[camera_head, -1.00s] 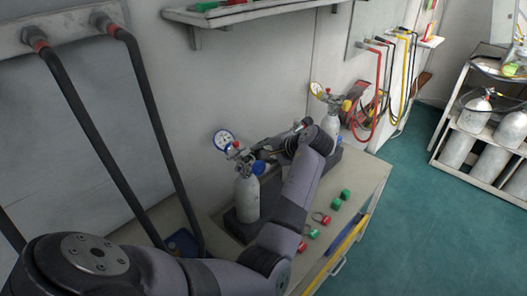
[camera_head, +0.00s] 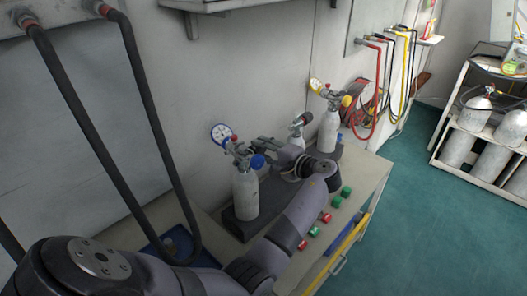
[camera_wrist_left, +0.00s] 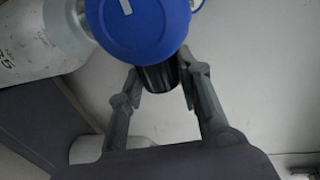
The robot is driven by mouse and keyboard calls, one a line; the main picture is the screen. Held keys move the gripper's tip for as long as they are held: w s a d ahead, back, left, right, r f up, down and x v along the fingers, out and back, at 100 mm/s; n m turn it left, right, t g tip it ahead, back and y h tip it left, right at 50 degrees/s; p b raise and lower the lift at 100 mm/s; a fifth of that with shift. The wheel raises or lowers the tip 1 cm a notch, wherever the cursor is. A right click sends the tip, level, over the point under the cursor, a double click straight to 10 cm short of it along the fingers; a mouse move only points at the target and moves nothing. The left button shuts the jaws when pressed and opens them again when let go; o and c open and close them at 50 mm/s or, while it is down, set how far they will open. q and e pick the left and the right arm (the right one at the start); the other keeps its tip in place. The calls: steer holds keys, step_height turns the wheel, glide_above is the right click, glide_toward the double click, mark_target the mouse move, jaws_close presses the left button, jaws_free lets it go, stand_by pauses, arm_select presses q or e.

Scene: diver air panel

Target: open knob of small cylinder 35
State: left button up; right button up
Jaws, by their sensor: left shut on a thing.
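A small white cylinder (camera_head: 245,196) stands upright on a dark block, with a valve, a gauge and a blue knob (camera_head: 257,161) on top. In the left wrist view the blue knob (camera_wrist_left: 137,27) is large at the top centre, with a black part (camera_wrist_left: 160,78) below it. My left gripper (camera_head: 262,146) is at the knob, its two fingers closed around the black part (camera_wrist_left: 161,82). The cylinder (camera_wrist_left: 40,38) fills the upper left of the wrist view, with a small dark number partly cut off. My right gripper is not in view.
Red and green pieces (camera_head: 314,231) lie along the bench front (camera_head: 366,178). Two black hoses (camera_head: 150,105) hang at the left; a blue tray (camera_head: 176,250) sits below.

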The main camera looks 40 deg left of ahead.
arm_select(q)
steer(key=shift+f, duration=0.2)
steer(key=o, duration=1.2)
steer(key=shift+r, duration=0.1)
steer(key=v, duration=1.2)
